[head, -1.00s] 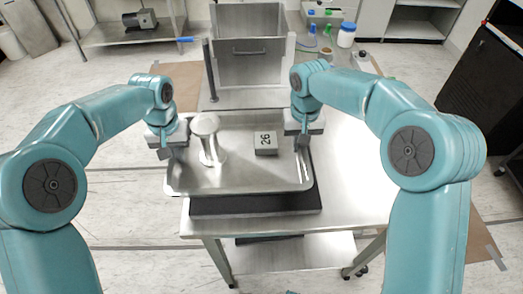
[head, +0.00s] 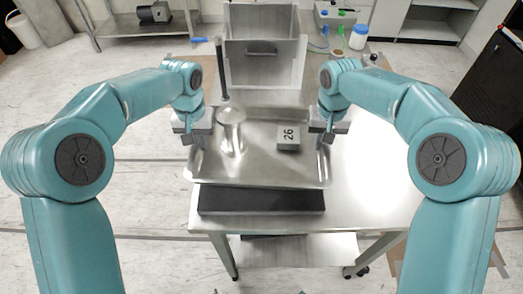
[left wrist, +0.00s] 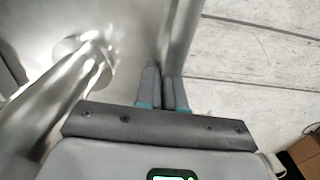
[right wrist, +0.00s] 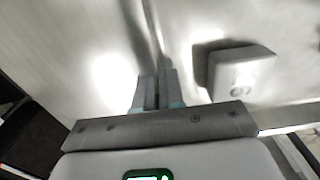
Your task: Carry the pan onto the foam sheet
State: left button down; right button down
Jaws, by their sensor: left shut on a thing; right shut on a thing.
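The pan (head: 265,174) is a shallow metal tray. My left gripper (head: 192,138) is shut on the pan's left wall, also seen in the left wrist view (left wrist: 162,75). My right gripper (head: 327,136) is shut on its right wall, also seen in the right wrist view (right wrist: 155,78). The dark foam sheet (head: 262,203) lies on the table, partly hidden behind the pan's near edge. Whether the pan touches it I cannot tell.
The steel table (head: 370,190) has bare room to the right of the pan. An open metal bin (head: 265,65) stands behind the pan, with a dark upright post (head: 220,70) at its left. A white bottle with a blue lid (head: 358,37) stands at the back right.

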pick_arm(q)
jog(key=shift+f, duration=0.1)
pick_arm(e)
jog(key=shift+f, duration=0.15)
